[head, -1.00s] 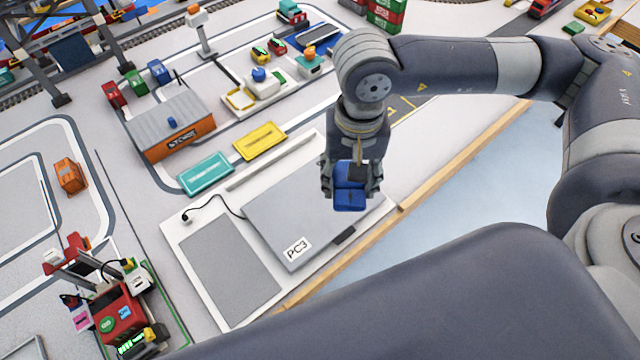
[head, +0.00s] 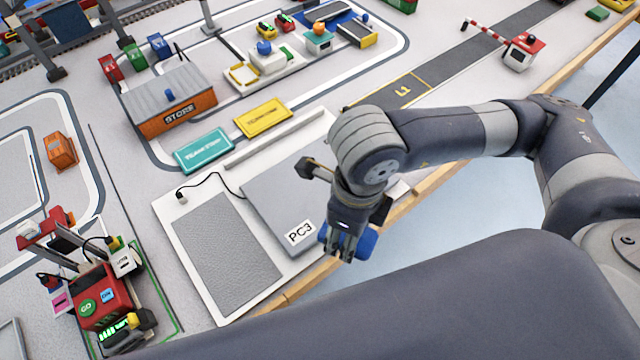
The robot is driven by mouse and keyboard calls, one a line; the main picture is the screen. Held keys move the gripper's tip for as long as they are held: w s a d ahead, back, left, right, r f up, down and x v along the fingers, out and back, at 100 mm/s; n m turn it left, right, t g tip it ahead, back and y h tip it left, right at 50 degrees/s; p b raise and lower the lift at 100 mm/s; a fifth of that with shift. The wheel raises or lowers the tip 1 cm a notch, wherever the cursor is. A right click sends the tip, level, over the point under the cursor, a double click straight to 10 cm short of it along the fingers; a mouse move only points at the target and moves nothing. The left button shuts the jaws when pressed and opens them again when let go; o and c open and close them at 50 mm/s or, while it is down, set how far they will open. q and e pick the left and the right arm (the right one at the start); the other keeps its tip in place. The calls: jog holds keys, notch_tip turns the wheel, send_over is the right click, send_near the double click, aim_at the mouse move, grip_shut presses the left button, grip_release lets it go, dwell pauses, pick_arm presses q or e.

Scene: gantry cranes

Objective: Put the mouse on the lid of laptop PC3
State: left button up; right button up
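Laptop PC3 is a closed grey slab with a white PC3 label; its lid (head: 278,197) shows left of my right arm. My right gripper (head: 347,250) hangs pointing down at the lid's near edge in the picture. Its fingers are shut on a smooth blue object, which I take for the mouse (head: 368,243). The fingers hide its middle, and blue shows on both sides. I cannot tell its height or whether it touches anything. My wrist hides the lid's right part. My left gripper is not in view.
A textured grey pad (head: 226,243) lies bare left of the laptop on the white board. A black cable (head: 218,184) runs to the laptop. A red control unit (head: 100,298) stands lower left. A wooden edge (head: 300,285) borders the table.

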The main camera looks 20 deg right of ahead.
jog(key=f+m, duration=0.1)
jog(key=m, duration=0.1)
jog(key=s+a+f+m+b, duration=0.1)
jog(key=m, duration=0.1)
jog(key=shift+s, duration=0.15)
jog(key=shift+m, duration=0.4)
jog(key=p, duration=0.4)
send_over(329, 190)
jog(key=shift+s+a+f, duration=0.1)
jog(key=shift+s+f, duration=0.1)
jog(key=shift+f, duration=0.5)
jog(key=shift+w+f, duration=0.1)
jog(key=shift+w, duration=0.05)
notch_tip(329, 190, down, 3)
jog(key=shift+r+p, duration=0.1)
jog(key=shift+p, duration=0.2)
jog(key=shift+f, duration=0.3)
jog(key=shift+f, duration=0.15)
